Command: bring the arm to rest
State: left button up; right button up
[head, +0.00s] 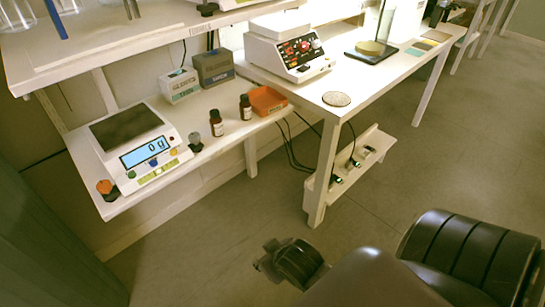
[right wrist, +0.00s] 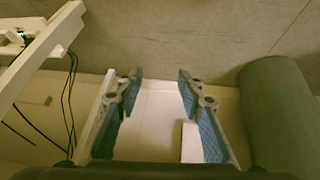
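Two brown bottles with dark caps and pale labels, a nearer one (head: 216,123) and a farther one (head: 245,107), stand upright on the white shelf in the head view. An orange tray (head: 268,100) is just right of them; its contents are not clear. My right gripper shows in the right wrist view (right wrist: 160,78), with its two blue-padded fingers spread apart and nothing between them. In the head view, dark arm parts of mine are at the lower right, over the floor and away from the bottles. My left gripper is not in view.
A scale (head: 140,150) reading 0 g stands left of the bottles, with small boxes (head: 213,67) behind them. A white device (head: 288,48) and a round disc (head: 336,99) are on the adjoining table. Black cables hang below. The floor (head: 215,235) in front is clear.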

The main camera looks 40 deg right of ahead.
jog(key=s+a+f+n+g+y, duration=0.1)
jog(key=s+a+f+g, duration=0.2)
jog(key=s+a, duration=0.2)
jog(key=s, duration=0.3)
jog(key=shift+s+n, duration=0.3)
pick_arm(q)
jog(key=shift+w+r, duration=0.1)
pick_arm(e)
jog(key=shift+f, duration=0.15)
